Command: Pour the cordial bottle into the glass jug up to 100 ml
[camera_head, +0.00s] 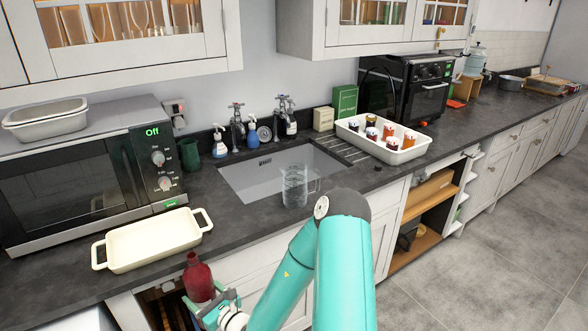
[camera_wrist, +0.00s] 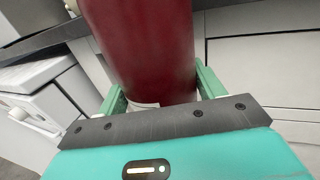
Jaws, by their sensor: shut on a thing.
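A dark red cordial bottle (camera_head: 199,280) is upright or nearly so in front of the counter edge, at the lower left of the head view. My gripper (camera_head: 214,304) is shut around its lower part. In the wrist view the red bottle (camera_wrist: 145,50) fills the middle between the two green fingers of my gripper (camera_wrist: 160,95), with a pale patch low on it. The clear glass jug (camera_head: 294,186) stands upright at the front edge of the sink, to the right of the bottle and apart from it. I cannot make out any liquid level in it.
A cream baking dish (camera_head: 152,240) lies on the counter behind the bottle. A microwave (camera_head: 88,170) stands at the left. Taps and soap bottles stand behind the sink (camera_head: 262,180). A white tray (camera_head: 396,151) of several small jars is right of the sink.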

